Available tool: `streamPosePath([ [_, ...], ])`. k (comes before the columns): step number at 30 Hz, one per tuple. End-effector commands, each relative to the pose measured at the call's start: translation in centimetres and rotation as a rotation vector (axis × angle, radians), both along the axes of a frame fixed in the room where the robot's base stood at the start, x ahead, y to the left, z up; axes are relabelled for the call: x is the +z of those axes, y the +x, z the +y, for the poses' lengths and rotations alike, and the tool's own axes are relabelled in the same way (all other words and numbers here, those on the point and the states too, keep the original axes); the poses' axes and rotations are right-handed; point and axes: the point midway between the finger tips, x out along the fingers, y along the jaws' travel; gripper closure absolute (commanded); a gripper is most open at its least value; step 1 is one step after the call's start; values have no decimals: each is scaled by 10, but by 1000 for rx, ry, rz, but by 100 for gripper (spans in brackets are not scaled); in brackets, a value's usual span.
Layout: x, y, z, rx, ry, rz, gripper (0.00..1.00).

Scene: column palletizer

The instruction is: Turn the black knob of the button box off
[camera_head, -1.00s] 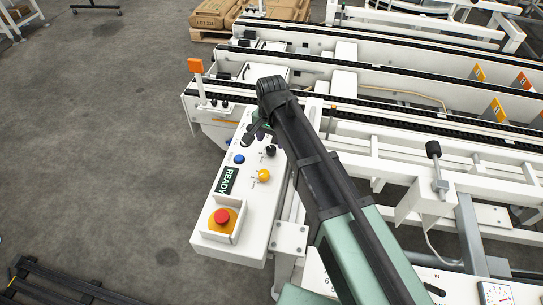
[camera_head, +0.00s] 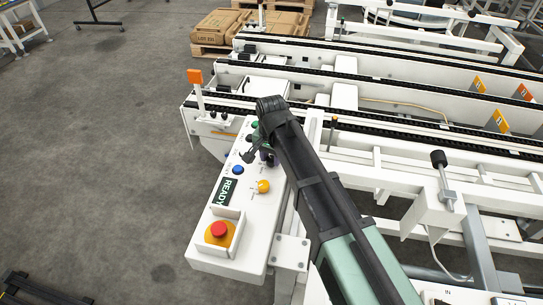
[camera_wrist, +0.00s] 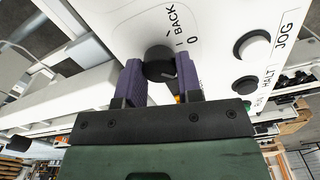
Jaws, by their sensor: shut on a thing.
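The button box (camera_head: 208,262) is a long white panel left of my arm in the head view. My gripper (camera_head: 262,155) is over its upper part and largely hides the black knob there. In the wrist view the round black knob (camera_wrist: 157,60) sits between the two purple fingers of my gripper (camera_wrist: 160,78). The fingers are shut on it, one on each side. Beside the knob are the printed marks "I", "BACK" and "0". The knob's pointing direction is not clear.
On the box are a yellow knob (camera_head: 263,186), a blue button (camera_head: 238,169), a READY display (camera_head: 227,191) and a red emergency stop (camera_head: 219,230) in a guard. White conveyor rails (camera_head: 390,118) lie behind and right. Open floor is at left.

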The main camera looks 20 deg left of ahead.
Motion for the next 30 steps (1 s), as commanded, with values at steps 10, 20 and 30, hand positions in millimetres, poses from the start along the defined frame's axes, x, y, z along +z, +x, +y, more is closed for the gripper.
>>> streamPosePath([
  [10, 0, 0, 0, 147, 0, 0, 91],
  [20, 0, 0, 1, 420, 0, 0, 91],
  [30, 0, -1, 1, 662, 0, 0, 91],
])
